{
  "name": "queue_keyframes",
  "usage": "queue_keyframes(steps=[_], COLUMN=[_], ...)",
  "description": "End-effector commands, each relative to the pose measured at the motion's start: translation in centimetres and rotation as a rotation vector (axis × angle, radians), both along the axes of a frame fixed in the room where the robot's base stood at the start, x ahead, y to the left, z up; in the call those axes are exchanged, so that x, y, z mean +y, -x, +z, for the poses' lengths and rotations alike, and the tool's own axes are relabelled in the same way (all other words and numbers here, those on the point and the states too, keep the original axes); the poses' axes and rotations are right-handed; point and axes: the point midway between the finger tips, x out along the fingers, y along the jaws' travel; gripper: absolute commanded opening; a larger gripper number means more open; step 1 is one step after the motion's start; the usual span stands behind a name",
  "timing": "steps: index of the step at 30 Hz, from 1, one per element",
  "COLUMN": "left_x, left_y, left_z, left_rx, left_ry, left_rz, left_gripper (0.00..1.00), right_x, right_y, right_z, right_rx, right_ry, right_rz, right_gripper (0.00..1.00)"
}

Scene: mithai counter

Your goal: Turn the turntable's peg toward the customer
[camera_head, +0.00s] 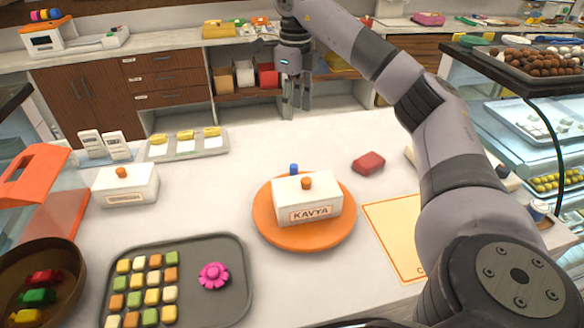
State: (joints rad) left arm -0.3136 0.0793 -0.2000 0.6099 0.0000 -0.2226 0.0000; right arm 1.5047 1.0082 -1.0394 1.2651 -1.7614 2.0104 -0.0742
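The orange round turntable (268,232) sits on the white counter near the middle. A white box labelled KAVYA (290,190) with an orange knob (306,183) rests on it. A blue peg (294,169) shows upright behind the box, on the far side of the turntable; its lower part is hidden by the box. My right gripper (296,108) hangs pointing down beyond the peg, apart from it, near the counter's far edge. Its fingers are apart, with nothing between them. My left gripper is not in view.
A red box (368,163) lies right of the turntable, and an orange-bordered sheet (391,226) lies nearer. A grey tray of sweets (232,300) is front left. Another white box (125,190) stands left. The counter between gripper and turntable is clear.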

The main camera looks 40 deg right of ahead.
Motion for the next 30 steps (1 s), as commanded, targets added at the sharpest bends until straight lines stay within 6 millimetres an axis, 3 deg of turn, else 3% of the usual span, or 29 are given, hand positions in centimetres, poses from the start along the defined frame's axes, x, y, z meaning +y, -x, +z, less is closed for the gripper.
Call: queue_keyframes(steps=[2,5,13,17,30], left_x=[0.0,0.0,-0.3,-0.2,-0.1], left_y=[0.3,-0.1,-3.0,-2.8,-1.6], left_z=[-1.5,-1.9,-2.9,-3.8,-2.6], left_rx=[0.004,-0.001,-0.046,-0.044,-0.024], left_ry=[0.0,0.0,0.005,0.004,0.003], left_rz=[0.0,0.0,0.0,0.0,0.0], left_gripper=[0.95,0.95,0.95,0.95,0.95], right_x=[0.0,0.0,0.1,0.1,0.0], right_y=[0.0,0.0,0.0,0.0,0.1], right_z=[-1.5,-2.0,-5.4,-7.9,-16.4], right_rx=[0.0,0.0,0.005,0.005,0.005], right_ry=[0.0,0.0,-0.002,-0.002,0.0], right_rz=[0.001,0.001,0.002,0.002,0.0], right_gripper=[0.4,0.4,0.4,0.4,0.4])
